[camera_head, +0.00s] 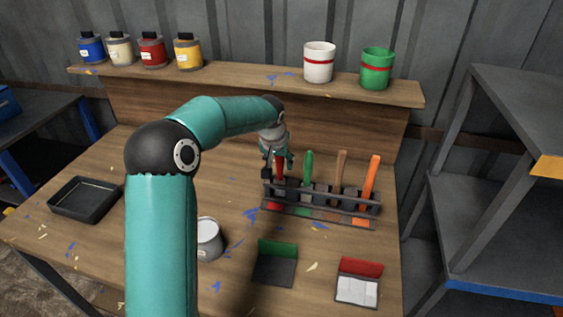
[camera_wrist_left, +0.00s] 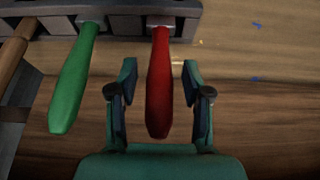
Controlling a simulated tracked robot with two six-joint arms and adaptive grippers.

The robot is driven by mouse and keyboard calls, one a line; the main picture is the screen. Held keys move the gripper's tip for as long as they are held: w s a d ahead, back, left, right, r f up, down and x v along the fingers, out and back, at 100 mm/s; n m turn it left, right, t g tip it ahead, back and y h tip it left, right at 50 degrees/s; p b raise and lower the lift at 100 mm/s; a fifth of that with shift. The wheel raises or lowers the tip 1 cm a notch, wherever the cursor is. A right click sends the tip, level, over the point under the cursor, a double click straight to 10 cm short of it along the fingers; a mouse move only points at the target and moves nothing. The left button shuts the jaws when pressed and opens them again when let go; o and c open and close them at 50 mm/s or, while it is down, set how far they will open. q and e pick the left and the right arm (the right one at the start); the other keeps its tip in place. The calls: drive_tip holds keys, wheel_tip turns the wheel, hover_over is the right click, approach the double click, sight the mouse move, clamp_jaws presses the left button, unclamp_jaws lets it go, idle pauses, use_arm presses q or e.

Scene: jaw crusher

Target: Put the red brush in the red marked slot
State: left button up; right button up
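The red brush (camera_head: 281,171) stands handle up in the leftmost slot of the dark brush rack (camera_head: 335,214), above the red mark (camera_head: 273,206). In the left wrist view its red handle (camera_wrist_left: 159,85) lies between the two fingers, with a gap on each side. My left gripper (camera_head: 278,160) is at this handle; in the wrist view the gripper (camera_wrist_left: 160,88) is open and holds nothing. The arm partly hides the brush in the head view. My right gripper is not in view.
A green brush (camera_head: 308,168), a brown one (camera_head: 341,170) and an orange one (camera_head: 371,176) stand in the same rack. A metal can (camera_head: 208,243), a green-edged dustpan-like piece (camera_head: 276,266) and a black tray (camera_head: 85,199) are on the bench. Paint pots line the shelf (camera_head: 240,80).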

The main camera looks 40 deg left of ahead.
use_arm(q)
drive_tip(key=shift+r, duration=0.1)
drive_tip(key=v, duration=1.2)
